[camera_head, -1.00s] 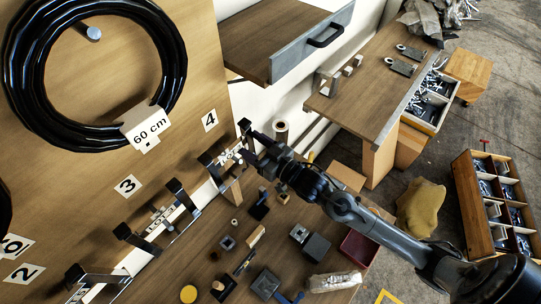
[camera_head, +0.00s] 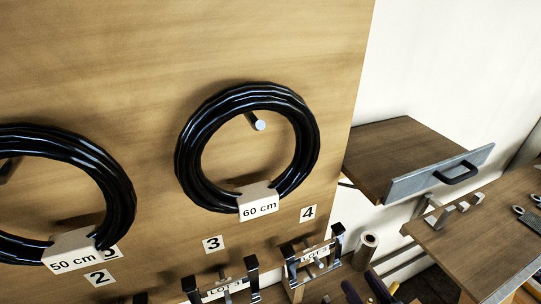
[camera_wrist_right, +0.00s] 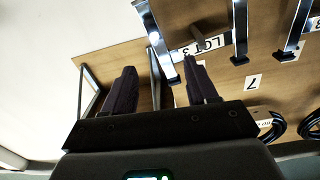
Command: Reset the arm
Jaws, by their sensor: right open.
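My right gripper (camera_head: 366,291) shows only as dark fingertips at the bottom edge of the head view, just right of the metal hooks. In the right wrist view my right gripper (camera_wrist_right: 160,66) has its two dark fingers apart, with nothing between them. A metal bracket with a "LOT 3" label (camera_wrist_right: 203,46) lies beyond the fingers, and no contact with it is visible. The rest of my right arm is outside the head view. My left gripper is not in view.
Black hose coils labelled 60 cm (camera_head: 297,185) and 50 cm (camera_head: 122,205) hang on the wooden board (camera_head: 160,60). Metal hooks (camera_head: 337,240) line its lower part. The white wall (camera_head: 450,60) is bare.

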